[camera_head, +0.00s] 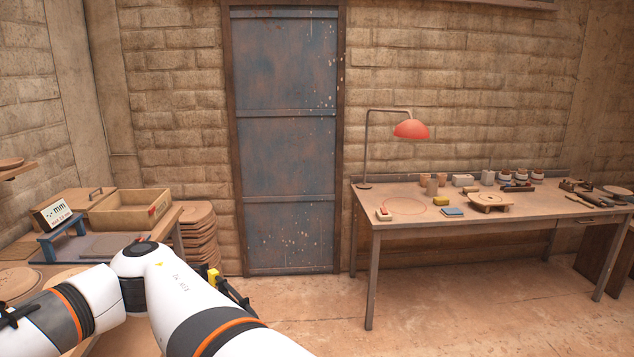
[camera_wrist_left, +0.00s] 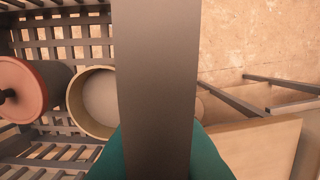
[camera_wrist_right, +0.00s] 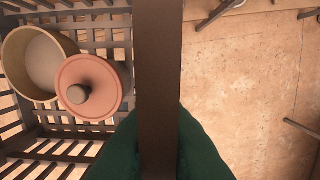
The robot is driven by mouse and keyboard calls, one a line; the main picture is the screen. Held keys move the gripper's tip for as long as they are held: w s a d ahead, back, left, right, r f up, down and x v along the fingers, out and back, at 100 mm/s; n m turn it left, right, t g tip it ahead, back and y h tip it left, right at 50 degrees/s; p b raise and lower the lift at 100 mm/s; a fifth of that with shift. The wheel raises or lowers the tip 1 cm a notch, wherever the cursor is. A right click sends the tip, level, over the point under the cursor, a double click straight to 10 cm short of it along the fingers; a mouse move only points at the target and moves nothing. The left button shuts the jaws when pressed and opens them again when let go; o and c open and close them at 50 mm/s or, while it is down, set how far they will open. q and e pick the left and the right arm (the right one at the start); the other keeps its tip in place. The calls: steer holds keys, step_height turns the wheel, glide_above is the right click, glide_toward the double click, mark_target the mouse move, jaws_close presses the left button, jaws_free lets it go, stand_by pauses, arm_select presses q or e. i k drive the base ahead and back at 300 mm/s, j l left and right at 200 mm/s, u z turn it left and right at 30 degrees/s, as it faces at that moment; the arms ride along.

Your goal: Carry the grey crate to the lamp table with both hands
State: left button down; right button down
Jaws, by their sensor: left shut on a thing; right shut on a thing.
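The grey slatted crate (camera_wrist_left: 45,40) shows only in the wrist views, at the left of each, also in the right wrist view (camera_wrist_right: 100,32). It holds an open beige pot (camera_wrist_left: 95,100) and a reddish lidded pot (camera_wrist_right: 95,82). My left gripper (camera_wrist_left: 158,155) has teal fingers on either side of a broad grey bar of the crate, shut on it. My right gripper (camera_wrist_right: 160,145) is likewise shut on a darker bar of the crate. The lamp table (camera_head: 385,208) stands at the right in the head view, with a red lamp (camera_head: 410,130) at its left end.
A workbench (camera_head: 176,213) with a wooden box (camera_head: 130,212) stands at the left. Round boards (camera_head: 200,225) are stacked beside it. Several cups and tools crowd the lamp table's back and right; its front left holds small items. Open floor (camera_head: 310,315) lies before the blue door (camera_head: 285,140).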

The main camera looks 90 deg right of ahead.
mark_target(540, 202)
steer(key=z, duration=4.55)
steer(key=i+j+z, duration=0.3)
steer(key=i+j, duration=0.4)
steer(key=i+j+z, duration=0.2)
steer(key=i+j, duration=0.15)
steer(key=i, duration=0.25)
steer(key=i+j+z, duration=0.2)
steer(key=i+j, duration=0.2)
steer(key=i, duration=1.25)
steer(key=i+u, duration=0.35)
steer(key=i, duration=0.2)
steer(key=i+l+u, duration=0.15)
steer(key=i+u, duration=0.2)
steer(key=i, duration=0.25)
